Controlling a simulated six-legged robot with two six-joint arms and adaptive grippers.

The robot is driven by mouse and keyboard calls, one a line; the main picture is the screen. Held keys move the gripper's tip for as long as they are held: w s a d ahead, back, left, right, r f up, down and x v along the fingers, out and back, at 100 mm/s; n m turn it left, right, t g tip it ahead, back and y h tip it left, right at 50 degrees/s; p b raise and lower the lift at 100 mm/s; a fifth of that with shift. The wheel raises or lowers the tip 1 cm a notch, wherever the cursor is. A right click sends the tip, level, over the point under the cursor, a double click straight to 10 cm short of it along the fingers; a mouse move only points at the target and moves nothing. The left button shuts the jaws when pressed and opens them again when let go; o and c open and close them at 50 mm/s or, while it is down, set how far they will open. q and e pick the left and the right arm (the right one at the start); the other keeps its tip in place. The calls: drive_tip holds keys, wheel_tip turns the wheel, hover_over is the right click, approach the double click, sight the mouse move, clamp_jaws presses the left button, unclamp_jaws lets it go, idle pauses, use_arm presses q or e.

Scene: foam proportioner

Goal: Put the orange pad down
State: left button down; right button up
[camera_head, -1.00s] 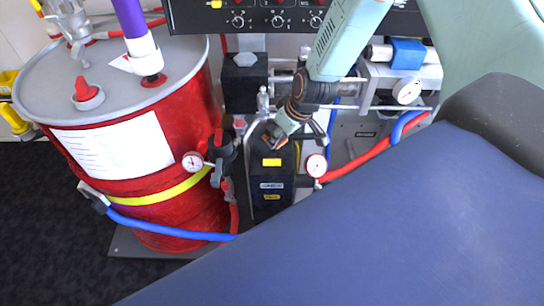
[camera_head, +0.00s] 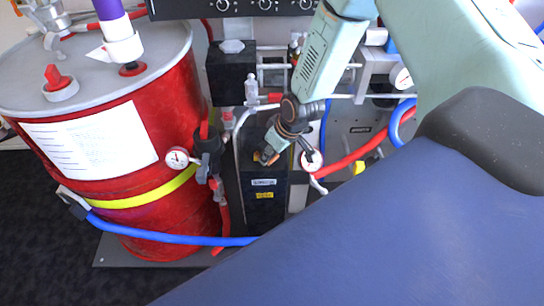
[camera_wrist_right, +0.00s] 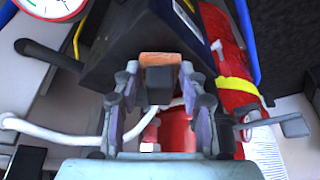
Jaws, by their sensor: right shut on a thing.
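The orange pad (camera_wrist_right: 160,58) shows in the right wrist view as a small orange strip between the fingertips of my right gripper (camera_wrist_right: 158,80). A dark block sits directly below the strip in that picture. In the head view a bit of orange (camera_head: 269,159) shows at the tip of my right gripper (camera_head: 270,152), which is shut on the pad. The gripper is over the upper front of a black box (camera_head: 264,217). I cannot tell whether the pad touches the box. Most of the pad is hidden by the fingers. My left gripper is not in view.
A red drum (camera_head: 170,130) with a grey lid stands left of the box, with a gauge (camera_head: 177,159) between them. Another gauge (camera_head: 311,160) is close right of my gripper. A blue hose (camera_head: 170,238) and a red hose (camera_head: 360,153) run nearby.

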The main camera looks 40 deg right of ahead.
drive_tip(key=shift+s+d, duration=0.15)
drive_tip(key=shift+f, duration=0.25)
drive_tip(key=o, duration=0.8)
drive_tip(key=shift+o, duration=1.1)
drive_tip(key=shift+r+p, duration=0.3)
drive_tip(key=shift+r, duration=0.05)
drive_tip(key=a+p+v, duration=0.1)
drive_tip(key=p+v, duration=0.9)
drive_tip(key=v, duration=0.1)
drive_tip(key=shift+s+d+r+p, duration=0.2)
drive_tip(key=shift+d+r+p, duration=0.1)
drive_tip(key=shift+d, duration=0.2)
